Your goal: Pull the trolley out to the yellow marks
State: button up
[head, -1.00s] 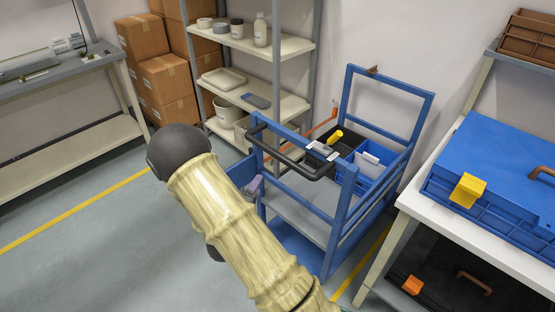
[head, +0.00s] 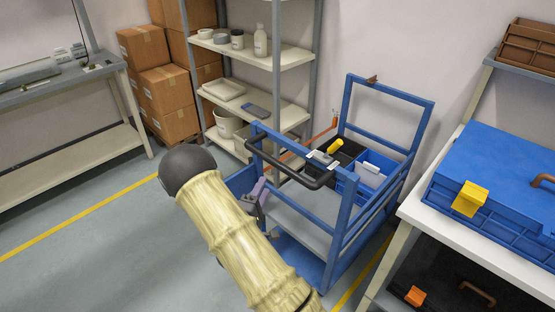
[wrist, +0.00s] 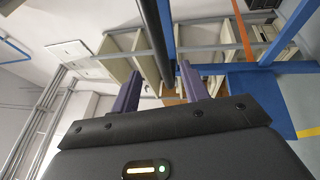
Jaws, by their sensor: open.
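The trolley (head: 343,222) is a blue frame with a black handle (head: 283,172) on its near side. It stands beside the wall, between the shelf and the white table. Yellow floor lines lie to the left (head: 92,212) and by the trolley's right side (head: 350,292). My gripper (head: 258,190) is at the handle's left part, slightly below it, and my arm partly hides it. In the wrist view my gripper (wrist: 158,84) is open, with purple fingers apart. The dark handle bar (wrist: 153,38) shows between them in the picture; I cannot tell whether it touches them.
Black and blue bins (head: 345,152) with a yellow-handled tool sit on the trolley. A shelf rack (head: 255,95) stands behind, with cartons (head: 168,88) to its left. The white table (head: 425,212) bears a blue case (head: 500,175) close on the right. Floor at left is clear.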

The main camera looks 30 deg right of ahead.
jog(key=p+x, duration=0.1)
jog(key=x, duration=1.2)
grip_shut()
